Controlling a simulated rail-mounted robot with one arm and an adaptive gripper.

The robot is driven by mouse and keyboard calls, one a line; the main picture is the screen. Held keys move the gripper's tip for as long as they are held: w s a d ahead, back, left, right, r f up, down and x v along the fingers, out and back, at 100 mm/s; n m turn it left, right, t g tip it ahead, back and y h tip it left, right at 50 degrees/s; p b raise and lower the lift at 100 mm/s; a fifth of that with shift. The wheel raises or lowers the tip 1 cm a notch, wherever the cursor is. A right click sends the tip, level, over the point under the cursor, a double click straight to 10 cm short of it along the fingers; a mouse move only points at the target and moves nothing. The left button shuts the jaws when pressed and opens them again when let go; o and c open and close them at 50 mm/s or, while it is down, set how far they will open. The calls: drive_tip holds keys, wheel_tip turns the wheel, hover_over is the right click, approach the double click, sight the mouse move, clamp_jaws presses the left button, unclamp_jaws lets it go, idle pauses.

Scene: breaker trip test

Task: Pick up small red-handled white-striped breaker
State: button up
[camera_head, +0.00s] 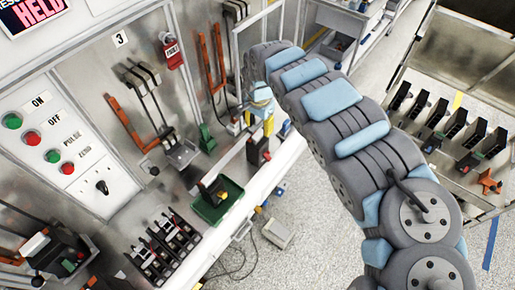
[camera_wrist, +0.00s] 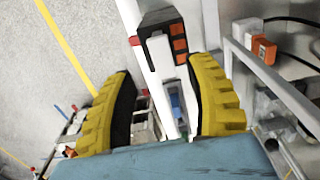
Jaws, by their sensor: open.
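My gripper (camera_head: 262,122) is over the bench at the upper middle of the head view. In the wrist view its two yellow-padded fingers (camera_wrist: 160,112) are spread apart, with nothing clearly held between them. A black-and-white device with orange-red blocks (camera_wrist: 163,45) lies beyond the fingertips; I cannot tell if it is the breaker. In the head view, several small dark breakers with white and red parts (camera_head: 163,246) stand in a row at the lower left of the bench, away from my gripper. Their striping is too small to single one out.
A green tray (camera_head: 232,190) holding a black-and-yellow part sits on the bench. A black device with a red top (camera_head: 257,151) stands just below my gripper. A button panel (camera_head: 60,150) is at left. More breakers (camera_head: 440,112) stand on the right-hand table; open floor lies between.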

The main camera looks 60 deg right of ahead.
sight(258, 134)
drive_tip(key=shift+w+a+f+p, duration=0.1)
drive_tip(key=shift+f+p, duration=0.05)
drive_tip(key=shift+f, duration=0.5)
drive_tip(key=shift+w+f+p, duration=0.1)
drive_tip(key=shift+f+p, duration=0.05)
drive_tip(key=shift+f, duration=1.8)
clamp_jaws()
